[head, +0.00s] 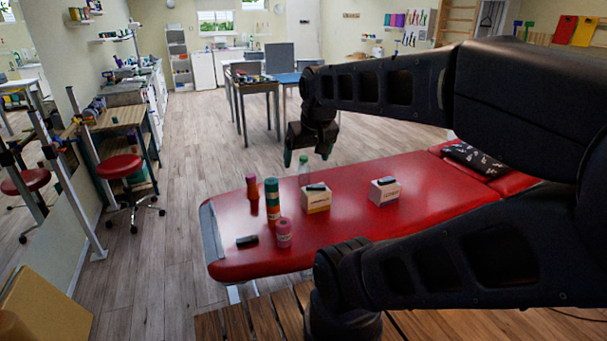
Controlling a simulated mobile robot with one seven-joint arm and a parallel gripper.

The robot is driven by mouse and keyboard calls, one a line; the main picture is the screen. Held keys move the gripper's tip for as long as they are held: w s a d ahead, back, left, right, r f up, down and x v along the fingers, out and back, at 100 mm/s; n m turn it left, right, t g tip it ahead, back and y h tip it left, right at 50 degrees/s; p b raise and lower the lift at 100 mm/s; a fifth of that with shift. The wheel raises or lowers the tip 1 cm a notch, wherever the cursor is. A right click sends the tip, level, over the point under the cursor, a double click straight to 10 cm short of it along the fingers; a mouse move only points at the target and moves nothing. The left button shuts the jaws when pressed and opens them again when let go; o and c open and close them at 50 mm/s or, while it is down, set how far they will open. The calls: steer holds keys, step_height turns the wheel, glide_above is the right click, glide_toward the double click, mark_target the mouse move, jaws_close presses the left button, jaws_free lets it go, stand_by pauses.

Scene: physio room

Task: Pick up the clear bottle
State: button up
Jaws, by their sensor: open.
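The clear bottle (303,168) stands upright on the red treatment table (350,168). It has a green cap, and its lower part is hidden behind a small white and yellow box (316,202). My gripper (306,158) hangs from my arm above the table's far side, pointing down. It is open, with its fingers near the height of the bottle's cap and one on each side of it in the picture. I cannot tell how far apart in depth they are. Nothing shows between the fingers as held.
Left of the bottle stand a red bottle (252,190), a green and orange cylinder (272,200) and a pink roll (283,234). A dark small item (247,241) lies in front. Another white box (384,191) stands to the right. A red stool (119,167) is at left.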

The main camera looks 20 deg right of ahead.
steer(key=m+g+h, duration=0.2)
steer(key=m+h, duration=0.2)
steer(key=m, duration=0.6)
glide_above(304, 163)
steer(key=a, duration=0.3)
step_height(304, 163, down, 27)
steer(key=shift+m, duration=0.3)
steer(key=shift+x, duration=5.55)
steer(key=shift+d+r, duration=0.1)
steer(key=shift+d, duration=0.05)
steer(key=c, duration=1.4)
